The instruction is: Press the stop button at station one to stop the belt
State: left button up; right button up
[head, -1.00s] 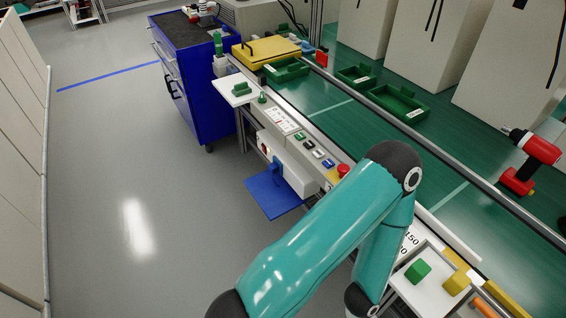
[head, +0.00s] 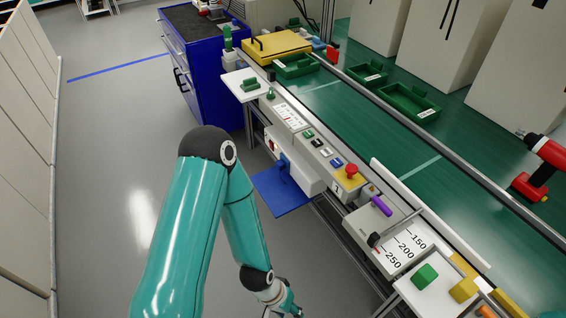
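A red mushroom button (head: 351,171) on a yellow base sits at the near end of a grey control panel (head: 318,151) along the belt. A plate marked 1 (head: 337,188) is just below it. Smaller black, white and blue buttons line the same panel. My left arm comes in from the lower left, its elbow raised over the floor. My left gripper (head: 285,304) is at the bottom edge, partly cut off, well below and left of the red button and apart from it. Its finger opening is unclear. My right gripper is out of view.
A purple-handled lever (head: 381,206) stands close by the red button. A blue shelf (head: 281,191) juts out below the panel. Green trays (head: 408,101) lie along the green belt (head: 440,145). A white tray (head: 437,294) holds green and yellow blocks. The floor at left is clear.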

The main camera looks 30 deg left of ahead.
aim_at(317, 143)
jog(key=z, duration=5.75)
jog(key=i, duration=0.85)
jog(key=z, duration=5.7)
jog(key=i, duration=0.9)
jog(key=z, duration=0.05)
